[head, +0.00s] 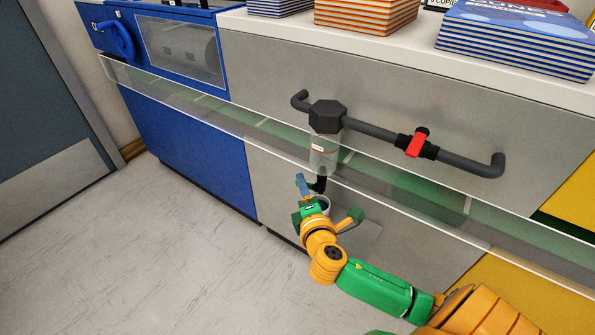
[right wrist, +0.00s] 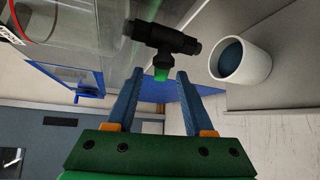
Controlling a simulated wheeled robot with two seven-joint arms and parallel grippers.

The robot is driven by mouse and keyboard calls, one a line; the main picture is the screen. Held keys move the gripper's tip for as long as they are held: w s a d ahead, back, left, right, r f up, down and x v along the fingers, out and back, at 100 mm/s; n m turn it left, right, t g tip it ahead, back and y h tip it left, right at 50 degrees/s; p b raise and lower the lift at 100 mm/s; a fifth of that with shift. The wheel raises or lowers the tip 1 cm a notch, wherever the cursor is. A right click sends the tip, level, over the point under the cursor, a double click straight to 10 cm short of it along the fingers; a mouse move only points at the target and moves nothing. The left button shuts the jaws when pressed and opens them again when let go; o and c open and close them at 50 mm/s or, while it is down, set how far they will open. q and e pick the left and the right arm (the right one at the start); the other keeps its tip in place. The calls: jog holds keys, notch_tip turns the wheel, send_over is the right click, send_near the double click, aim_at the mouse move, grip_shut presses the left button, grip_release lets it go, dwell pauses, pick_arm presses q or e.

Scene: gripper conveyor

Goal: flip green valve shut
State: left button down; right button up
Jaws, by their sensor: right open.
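The green valve handle (right wrist: 161,73) hangs under a black pipe fitting (right wrist: 165,40) in the right wrist view. My right gripper (right wrist: 159,76) is open, with one blue finger on each side of the green handle in the picture; I cannot tell whether either touches it. In the head view, my right gripper (head: 313,203) is low in front of the grey cabinet, below the clear cylinder (head: 323,155). A short black pipe (head: 321,183) shows there, but the green handle is hidden. My left gripper is not in view.
A clear guard rail (head: 225,122) runs along the cabinet front. A grey pipe (head: 370,131) above carries a red valve (head: 416,146). Book stacks (head: 515,40) sit on the counter. The floor at left is clear.

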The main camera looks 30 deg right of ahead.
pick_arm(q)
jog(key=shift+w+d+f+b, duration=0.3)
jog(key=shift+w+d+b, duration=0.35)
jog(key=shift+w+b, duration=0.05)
pick_arm(e)
jog(key=x, duration=0.5)
jog(key=shift+w+d, duration=0.15)
jog(key=shift+w, duration=0.15)
